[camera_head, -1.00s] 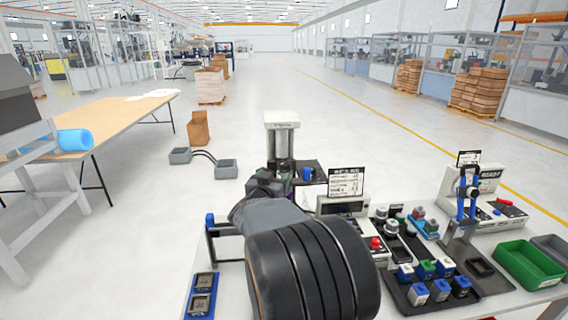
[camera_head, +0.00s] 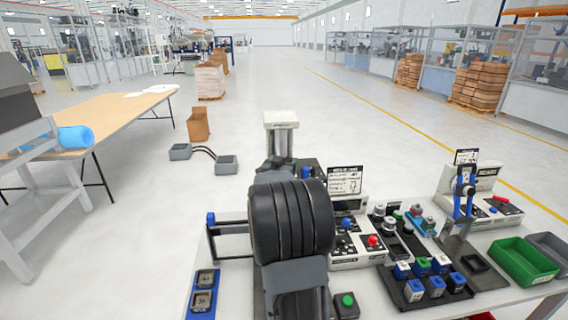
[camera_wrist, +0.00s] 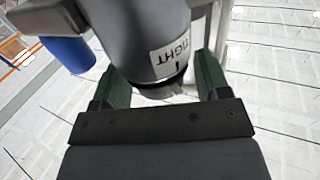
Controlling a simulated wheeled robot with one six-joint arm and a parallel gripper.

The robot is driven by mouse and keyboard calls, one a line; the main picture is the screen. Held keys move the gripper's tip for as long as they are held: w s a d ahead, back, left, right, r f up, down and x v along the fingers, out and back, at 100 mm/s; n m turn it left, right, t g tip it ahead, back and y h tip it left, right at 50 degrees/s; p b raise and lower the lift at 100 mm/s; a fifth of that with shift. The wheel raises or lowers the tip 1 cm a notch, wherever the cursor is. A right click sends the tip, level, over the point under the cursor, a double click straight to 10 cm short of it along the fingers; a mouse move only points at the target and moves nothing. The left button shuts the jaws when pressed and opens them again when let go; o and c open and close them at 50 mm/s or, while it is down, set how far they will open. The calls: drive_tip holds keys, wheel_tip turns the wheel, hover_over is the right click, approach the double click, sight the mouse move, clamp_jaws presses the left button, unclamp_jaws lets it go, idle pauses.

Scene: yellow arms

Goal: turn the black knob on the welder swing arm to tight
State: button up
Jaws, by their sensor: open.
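In the wrist view a grey rounded cylinder, part of the welder swing arm (camera_wrist: 135,30), carries a white label reading TIGHT (camera_wrist: 170,57) with a short dark mark. A dark knob-like end (camera_wrist: 160,90) shows below the label, between my fingers. My gripper (camera_wrist: 160,85) is open, with one green finger on each side of that end. I cannot tell if the fingers touch it. In the head view the welder (camera_head: 281,122) has a white top. My black arm joint hides the knob and my gripper there.
A blue cylindrical part (camera_wrist: 72,53) sticks out left of the swing arm. On the bench, a control box (camera_head: 350,245) with red and blue buttons, a black tray (camera_head: 412,302) of small blocks, a blue clamp fixture (camera_head: 464,190) and a green bin (camera_head: 526,264) stand to the right.

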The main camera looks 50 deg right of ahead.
drive_tip(key=shift+c, duration=0.3)
drive_tip(key=c, duration=0.9)
drive_tip(key=shift+o, duration=0.2)
drive_tip(key=shift+r+m+g+h+p, duration=0.3)
drive_tip(key=shift+m+g+p, duration=0.1)
drive_tip(key=shift+g+p, duration=0.3)
drive_tip(key=shift+f+m+g+p, duration=0.25)
drive_tip(key=shift+m+g+p, duration=0.15)
drive_tip(key=shift+g, duration=0.1)
drive_tip(key=o, duration=0.9)
drive_tip(key=shift+a, duration=0.1)
